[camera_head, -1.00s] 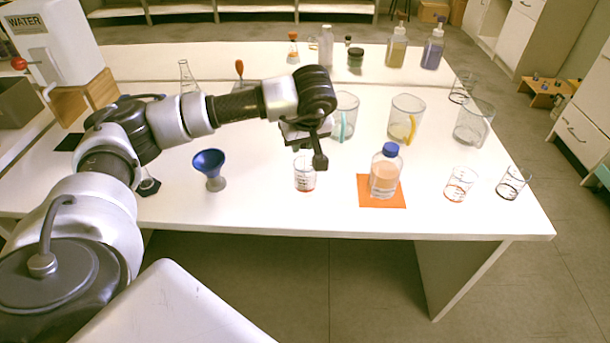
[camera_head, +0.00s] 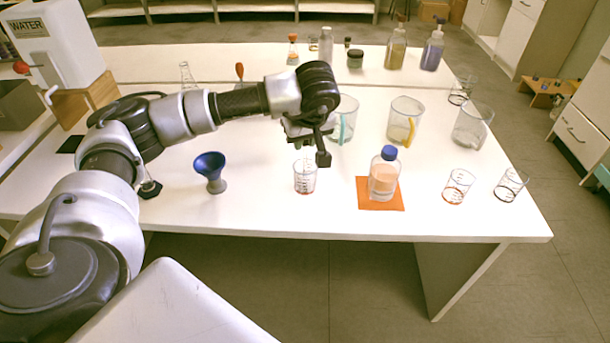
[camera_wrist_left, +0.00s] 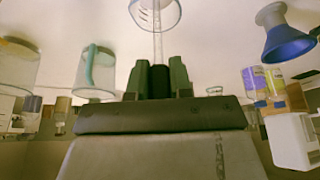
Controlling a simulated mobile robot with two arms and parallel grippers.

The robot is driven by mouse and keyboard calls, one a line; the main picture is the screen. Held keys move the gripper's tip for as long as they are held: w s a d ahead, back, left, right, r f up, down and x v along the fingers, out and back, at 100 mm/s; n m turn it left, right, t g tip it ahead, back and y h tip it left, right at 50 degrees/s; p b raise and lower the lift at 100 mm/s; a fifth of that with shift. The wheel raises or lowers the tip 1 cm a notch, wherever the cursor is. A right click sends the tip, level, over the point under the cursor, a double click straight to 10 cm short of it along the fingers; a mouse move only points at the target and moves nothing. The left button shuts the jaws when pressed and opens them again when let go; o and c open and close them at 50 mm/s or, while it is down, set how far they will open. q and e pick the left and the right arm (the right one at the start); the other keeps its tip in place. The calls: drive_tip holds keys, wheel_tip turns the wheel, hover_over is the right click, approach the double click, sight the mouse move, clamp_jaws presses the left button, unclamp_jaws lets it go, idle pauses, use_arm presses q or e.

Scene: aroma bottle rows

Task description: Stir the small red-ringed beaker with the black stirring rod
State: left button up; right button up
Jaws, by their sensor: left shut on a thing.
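The small beaker (camera_head: 305,180) stands upright on the white table, left of the orange mat; it also shows at the top of the left wrist view (camera_wrist_left: 157,12). Its ring colour is hard to make out. My left gripper (camera_head: 318,146) is above the beaker. In the left wrist view, my left gripper (camera_wrist_left: 160,72) is shut on the black end of the stirring rod (camera_wrist_left: 160,84). The rod's thin pale shaft runs from the fingers toward the beaker's mouth. I cannot tell how deep its tip is. My right gripper is not in view.
A blue-capped bottle (camera_head: 384,174) stands on the orange mat (camera_head: 394,205). Another small beaker with a reddish ring (camera_head: 458,186) and one with a dark ring (camera_head: 510,186) stand to the right. A blue funnel (camera_head: 210,165) stands left. Larger beakers (camera_head: 405,122) stand behind.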

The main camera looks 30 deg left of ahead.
use_arm(q)
drive_tip(key=shift+r, duration=0.6)
drive_tip(key=shift+r+p, duration=0.3)
drive_tip(key=shift+p, duration=0.15)
drive_tip(key=shift+r, duration=0.4)
drive_tip(key=shift+r+p, duration=1.15)
drive_tip(key=shift+r, duration=0.15)
drive_tip(key=shift+r+p, duration=0.8)
drive_tip(key=shift+r, duration=0.35)
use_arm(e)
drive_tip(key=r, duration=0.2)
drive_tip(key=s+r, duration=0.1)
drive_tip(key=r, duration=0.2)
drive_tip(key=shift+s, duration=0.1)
